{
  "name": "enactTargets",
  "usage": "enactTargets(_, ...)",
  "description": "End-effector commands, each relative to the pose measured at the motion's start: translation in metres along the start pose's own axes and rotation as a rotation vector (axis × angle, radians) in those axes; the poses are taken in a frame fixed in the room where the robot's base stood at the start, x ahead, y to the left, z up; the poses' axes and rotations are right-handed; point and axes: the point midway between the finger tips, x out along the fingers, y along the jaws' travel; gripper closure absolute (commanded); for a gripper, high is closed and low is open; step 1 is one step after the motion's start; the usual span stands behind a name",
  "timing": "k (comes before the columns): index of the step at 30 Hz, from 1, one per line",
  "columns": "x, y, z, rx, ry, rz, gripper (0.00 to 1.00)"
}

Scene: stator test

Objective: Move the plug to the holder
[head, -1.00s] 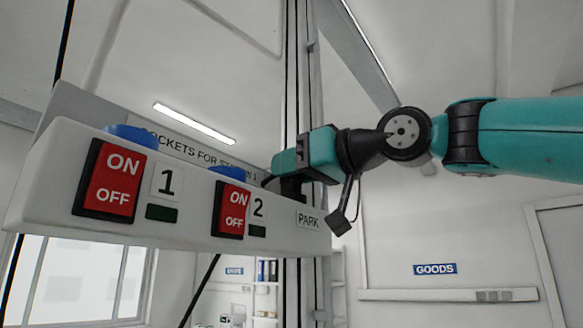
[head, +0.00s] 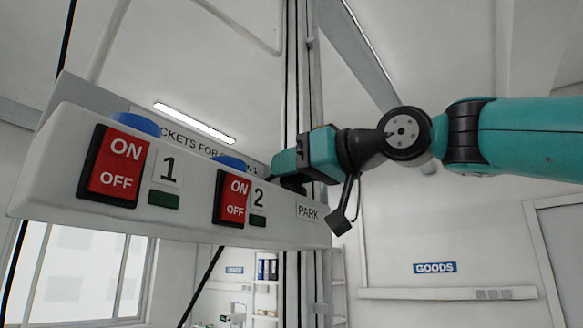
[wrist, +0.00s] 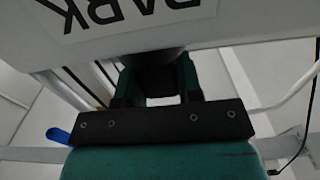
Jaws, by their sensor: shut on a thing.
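My gripper (head: 290,183) reaches from the right to the PARK end of a white socket strip (head: 290,235) in the head view. In the wrist view its two fingers (wrist: 157,82) are shut on a dark round-ended thing, which I take as the plug (wrist: 158,60).
The strip carries red ON/OFF switches 1 (head: 116,165) and 2 (head: 234,197), with blue round parts (head: 137,123) on its top edge. A sign board (head: 75,98) stands behind it. The room to the right is open.

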Motion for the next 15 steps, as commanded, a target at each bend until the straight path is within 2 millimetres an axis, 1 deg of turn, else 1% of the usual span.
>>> enactTargets(1,-0.0001,0.0,-0.0003,0.0,0.001,0.0,0.64)
enactTargets(4,-0.0001,0.0001,-0.0003,0.0,0.0,0.0,0.41)
enactTargets(5,-0.0002,0.0001,-0.0003,0.0,0.0,0.0,0.37)
enactTargets(15,-0.0001,0.0002,0.0,0.0,0.0,0.0,0.37)
